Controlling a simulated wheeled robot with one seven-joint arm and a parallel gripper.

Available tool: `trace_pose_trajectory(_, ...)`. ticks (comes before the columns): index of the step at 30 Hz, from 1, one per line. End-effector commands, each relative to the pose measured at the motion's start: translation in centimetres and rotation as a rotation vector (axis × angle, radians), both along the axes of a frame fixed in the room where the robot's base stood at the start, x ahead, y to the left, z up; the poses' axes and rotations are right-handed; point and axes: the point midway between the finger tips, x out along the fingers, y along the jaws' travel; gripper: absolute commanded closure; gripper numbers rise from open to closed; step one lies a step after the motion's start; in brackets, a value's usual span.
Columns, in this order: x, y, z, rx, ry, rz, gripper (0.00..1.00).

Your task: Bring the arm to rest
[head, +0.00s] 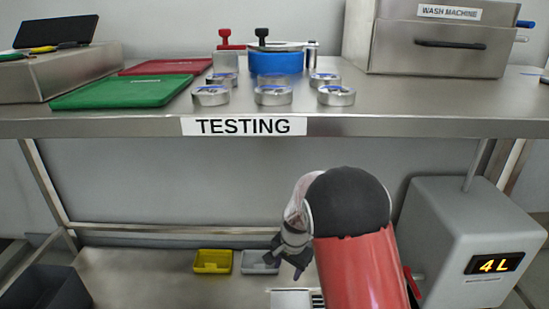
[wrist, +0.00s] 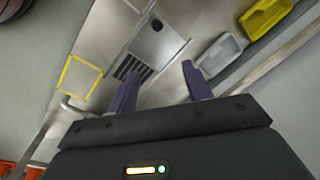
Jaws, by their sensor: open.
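My arm is bent, with its red and black link in front of the table in the head view. My gripper (head: 287,266) hangs low, below the level of the tabletop and near the lower shelf. In the wrist view my gripper (wrist: 158,85) shows two dark fingers spread apart with nothing between them. Beyond the fingers lie a metal plate with a dark slotted grille (wrist: 132,67) and the lower shelf. In the head view part of the gripper is small and partly hidden by my arm.
The steel table (head: 400,124) marked TESTING holds tins, a blue pot (head: 277,62), green (head: 125,92) and red boards, and the wash machine (head: 440,50). Yellow (head: 213,261) and grey (head: 259,262) trays sit on the lower shelf. A grey 4 L unit (head: 440,215) stands right of my arm.

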Motion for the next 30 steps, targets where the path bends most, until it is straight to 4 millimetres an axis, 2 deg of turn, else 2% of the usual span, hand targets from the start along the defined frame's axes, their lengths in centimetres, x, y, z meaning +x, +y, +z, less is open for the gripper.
trace_pose_trajectory(1,-0.8,-0.8,3.9,0.012,-0.030,0.028,0.50)
trace_pose_trajectory(6,-4.7,-3.2,12.8,0.021,-0.114,0.143,0.50)
trace_pose_trajectory(12,-10.9,-6.2,21.1,-0.012,-0.217,0.282,0.50)
trace_pose_trajectory(15,-14.4,-7.5,24.3,-0.046,-0.269,0.348,0.50)
trace_pose_trajectory(19,-19.1,-9.1,27.4,-0.108,-0.329,0.433,0.50)
trace_pose_trajectory(24,-24.3,-10.6,29.4,-0.198,-0.387,0.519,0.50)
trace_pose_trajectory(27,-26.2,-11.1,29.8,-0.238,-0.404,0.551,0.50)
trace_pose_trajectory(30,-27.2,-11.4,29.8,-0.262,-0.412,0.569,0.50)
